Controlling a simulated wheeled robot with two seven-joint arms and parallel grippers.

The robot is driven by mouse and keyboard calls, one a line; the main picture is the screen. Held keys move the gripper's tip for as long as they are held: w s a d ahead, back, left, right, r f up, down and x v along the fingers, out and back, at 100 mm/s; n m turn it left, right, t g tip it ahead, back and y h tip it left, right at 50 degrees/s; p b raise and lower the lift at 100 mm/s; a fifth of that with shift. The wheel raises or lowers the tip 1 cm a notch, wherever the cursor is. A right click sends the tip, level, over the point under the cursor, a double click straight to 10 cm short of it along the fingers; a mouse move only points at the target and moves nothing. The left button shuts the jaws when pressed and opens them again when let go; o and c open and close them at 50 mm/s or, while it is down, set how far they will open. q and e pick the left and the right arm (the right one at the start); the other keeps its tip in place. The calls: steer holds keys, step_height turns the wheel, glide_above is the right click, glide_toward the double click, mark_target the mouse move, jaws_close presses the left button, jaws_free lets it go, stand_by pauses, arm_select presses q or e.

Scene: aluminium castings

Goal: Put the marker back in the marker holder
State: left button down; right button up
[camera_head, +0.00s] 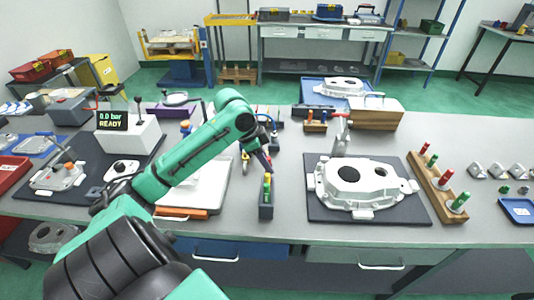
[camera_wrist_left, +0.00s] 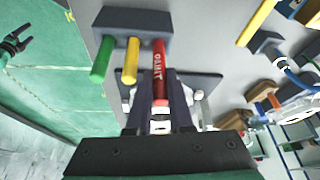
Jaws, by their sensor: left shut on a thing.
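The marker holder (camera_head: 266,212) is a small dark block near the table's front edge; it also shows in the left wrist view (camera_wrist_left: 150,20). A green marker (camera_wrist_left: 102,60) and a yellow marker (camera_wrist_left: 131,60) stand in it side by side. My left gripper (camera_head: 266,168) is just above the holder, shut on a red paint marker (camera_wrist_left: 159,70). The red marker is in line with the other two, and its far end meets the holder at the remaining side. I cannot tell how deep it sits. My right gripper is not in view.
A white casting (camera_head: 362,185) lies on a dark mat to the right, beside a wooden rack (camera_head: 436,193) with coloured plugs. A white tray (camera_head: 205,185) lies left of the holder, under my arm. Bare grey table separates holder and mat.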

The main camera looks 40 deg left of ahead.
arm_select(q)
steer(key=shift+f+b, duration=0.4)
steer(key=shift+f, duration=0.9)
steer(key=c, duration=0.7)
jaws_free()
steer(key=shift+c, duration=0.2)
steer(key=b+v, duration=0.1)
steer(key=v, duration=1.3)
steer(key=shift+r, duration=0.3)
steer(key=shift+s+f, duration=0.1)
steer(key=shift+s, duration=0.05)
